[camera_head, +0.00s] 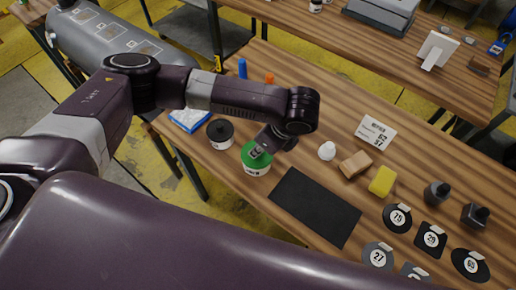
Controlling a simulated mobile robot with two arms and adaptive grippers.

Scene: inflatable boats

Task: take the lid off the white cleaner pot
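A white pot (255,170) with a green lid (249,157) stands upright on the wooden table. The lid is on the pot. My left gripper (258,153) comes down over the lid from above and hides part of it. I cannot tell whether its fingers touch the lid or how far apart they are. A second small white pot (219,144) with a black lid (220,129) stands just left of it. The pot labels are too small to read, so I cannot tell which one is the cleaner. My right gripper is out of view.
A black mat (315,207) lies right of the green-lidded pot. A white bottle (327,151), tan block (355,165), yellow sponge (382,181), dark bottles (437,194) and several numbered black patches (397,218) lie further right. A blue-and-white item (190,119) sits at the left edge.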

